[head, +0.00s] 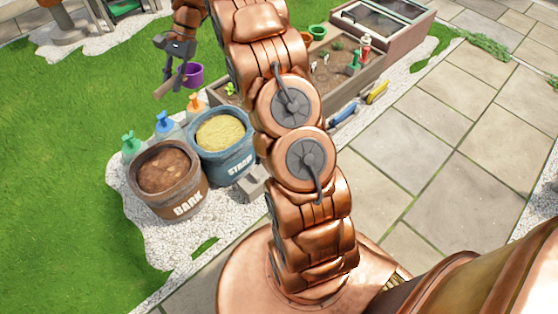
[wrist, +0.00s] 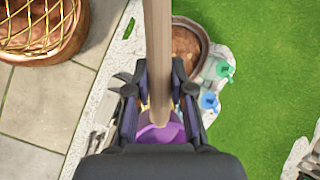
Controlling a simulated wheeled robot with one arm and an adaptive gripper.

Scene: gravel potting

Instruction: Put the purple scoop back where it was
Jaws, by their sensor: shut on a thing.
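The purple scoop has a long wooden handle and a purple cup (head: 191,75). My gripper (head: 168,67) is shut on its handle and holds it up in the air, over the grass behind the tubs in the head view. In the wrist view the handle (wrist: 158,45) runs between the fingers of my gripper (wrist: 159,92), toward the top edge. The purple cup (wrist: 160,133) shows below the fingers, partly hidden by the gripper body.
A brown BARK tub (head: 187,203) and a blue STRAW tub (head: 230,160) stand on white gravel. A wooden planter bed (head: 357,91) lies right, partly behind my arm. Open grass is left.

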